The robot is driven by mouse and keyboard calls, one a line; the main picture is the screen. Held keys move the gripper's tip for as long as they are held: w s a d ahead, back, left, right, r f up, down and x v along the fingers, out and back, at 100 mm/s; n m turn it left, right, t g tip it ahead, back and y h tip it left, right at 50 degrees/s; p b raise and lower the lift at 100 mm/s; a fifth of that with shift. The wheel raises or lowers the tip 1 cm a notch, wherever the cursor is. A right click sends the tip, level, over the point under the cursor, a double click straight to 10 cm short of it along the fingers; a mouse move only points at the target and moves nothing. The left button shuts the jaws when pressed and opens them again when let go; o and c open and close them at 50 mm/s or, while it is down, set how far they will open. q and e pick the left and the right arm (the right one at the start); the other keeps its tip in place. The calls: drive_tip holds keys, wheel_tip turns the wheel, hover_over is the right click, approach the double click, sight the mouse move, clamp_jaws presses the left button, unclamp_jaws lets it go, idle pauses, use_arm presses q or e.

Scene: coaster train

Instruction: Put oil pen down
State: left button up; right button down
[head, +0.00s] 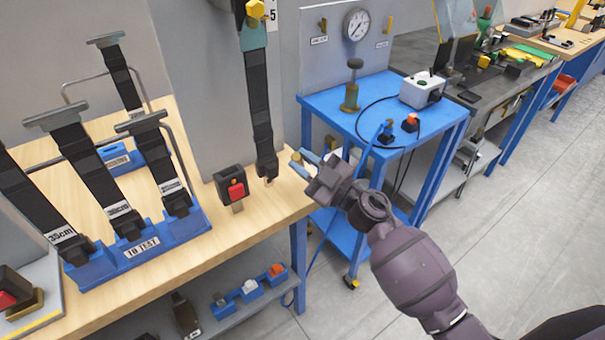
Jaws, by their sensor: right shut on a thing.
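My right gripper (304,163) is at the right end of the wooden bench, close to the lower end of a hanging black belt. It is shut on a slim, light-coloured thing, taken as the oil pen (299,169). Only a small part of the pen shows between the bluish fingertips; the gripper hides the rest. I cannot tell whether the pen touches the bench. My left gripper is out of view.
The hanging belt (257,95) and a red-button buckle (234,187) are beside the gripper. A blue belt rack (140,250) fills the left of the bench (215,252). A blue trolley (335,107) stands to the right. Small blue holders (250,292) are on the lower shelf.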

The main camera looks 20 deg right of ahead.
wheel_tip(320, 180, down, 3)
drive_tip(key=shift+b, duration=0.4)
drive_tip(key=shift+r, duration=0.1)
drive_tip(key=c, duration=1)
unclamp_jaws()
drive_tip(key=v, duration=1.2)
drive_tip(key=shift+b, duration=0.35)
